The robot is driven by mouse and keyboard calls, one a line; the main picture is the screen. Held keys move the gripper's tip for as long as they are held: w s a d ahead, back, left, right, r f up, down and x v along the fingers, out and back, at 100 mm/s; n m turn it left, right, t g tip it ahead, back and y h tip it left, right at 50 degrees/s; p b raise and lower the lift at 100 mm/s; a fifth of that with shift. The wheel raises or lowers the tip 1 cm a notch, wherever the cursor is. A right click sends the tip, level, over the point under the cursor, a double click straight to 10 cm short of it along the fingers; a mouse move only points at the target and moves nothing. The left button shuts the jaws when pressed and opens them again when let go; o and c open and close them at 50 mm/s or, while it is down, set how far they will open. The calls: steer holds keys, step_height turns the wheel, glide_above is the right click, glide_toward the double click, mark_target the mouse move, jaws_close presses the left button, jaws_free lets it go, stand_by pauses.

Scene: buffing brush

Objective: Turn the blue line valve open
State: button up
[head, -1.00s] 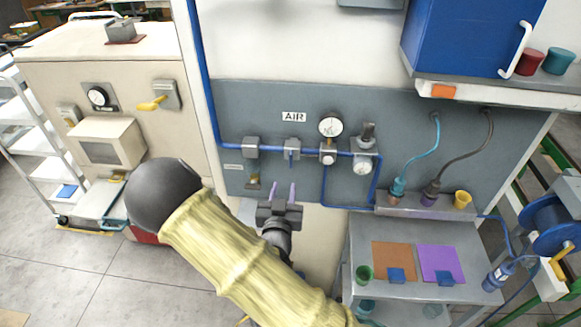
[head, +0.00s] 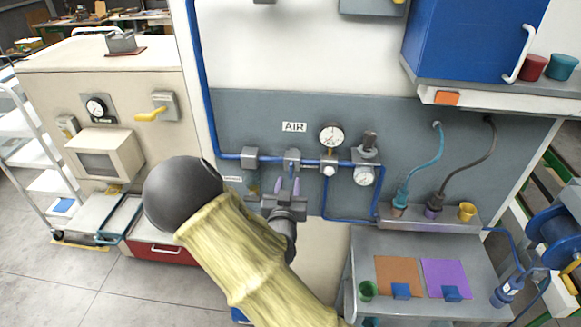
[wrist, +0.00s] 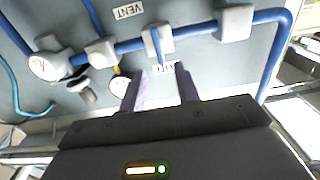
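The blue line valve (head: 291,160) is a grey block on the horizontal blue pipe, under the AIR label on the grey wall panel. Its narrow blue lever (head: 291,173) hangs down, across the pipe's direction. In the wrist view the valve block (wrist: 151,38) is straight ahead, with the lever (wrist: 160,50) showing in front of it. My gripper (head: 287,186) is just below the valve with its two purple fingers apart. In the wrist view the open fingers (wrist: 160,74) point at the lever, one to each side of its line, with nothing held. Contact with the lever cannot be told.
A pressure gauge (head: 331,135) and a regulator (head: 365,165) sit right of the valve. A grey pipe block (head: 249,157) is to its left. A grey cart (head: 425,255) stands below right. A beige cabinet with a yellow handle (head: 150,114) is at left.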

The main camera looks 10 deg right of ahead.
mark_target(291, 169)
steer(key=p+x, duration=0.2)
steer(key=x, duration=0.3)
steer(key=shift+w+d+r, duration=0.15)
steer(key=shift+w, duration=0.15)
steer(key=shift+w+d+p, duration=0.15)
steer(key=shift+w+p, duration=0.15)
steer(key=shift+w, duration=0.15)
steer(key=shift+c, duration=0.2)
jaws_close()
